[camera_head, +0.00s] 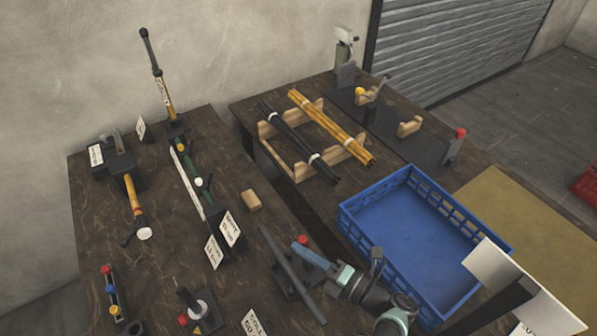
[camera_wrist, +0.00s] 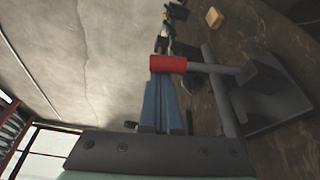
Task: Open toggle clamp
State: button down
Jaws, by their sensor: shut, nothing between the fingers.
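The toggle clamp has a red grip (camera_wrist: 168,64) on a grey lever (camera_wrist: 215,68), joined to a dark base (camera_wrist: 268,95) at the right of the wrist view. In the head view its red grip (camera_head: 302,240) shows at the tip of my gripper (camera_head: 312,254), near the front of the left bench. My gripper's blue fingers (camera_wrist: 163,78) are shut with nothing between them. The red grip crosses in front of the fingertips in the wrist view. I cannot tell whether they touch. In the head view my gripper partly hides the clamp base.
A long grey bar (camera_head: 288,268) lies at the clamp. A blue crate (camera_head: 345,220) stands to the right. A wooden block (camera_head: 251,200) and label cards (camera_head: 230,229) are to the left. Rods lie on a wooden rack (camera_head: 272,153) behind.

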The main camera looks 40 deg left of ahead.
jog(key=shift+w+d+r+b, duration=0.15)
jog(key=shift+w+d+b, duration=0.05)
jog(key=shift+w, duration=0.3)
jog(key=shift+w+d+r+b, duration=0.1)
jog(key=shift+w+d+b, duration=0.1)
jog(key=shift+w, duration=0.25)
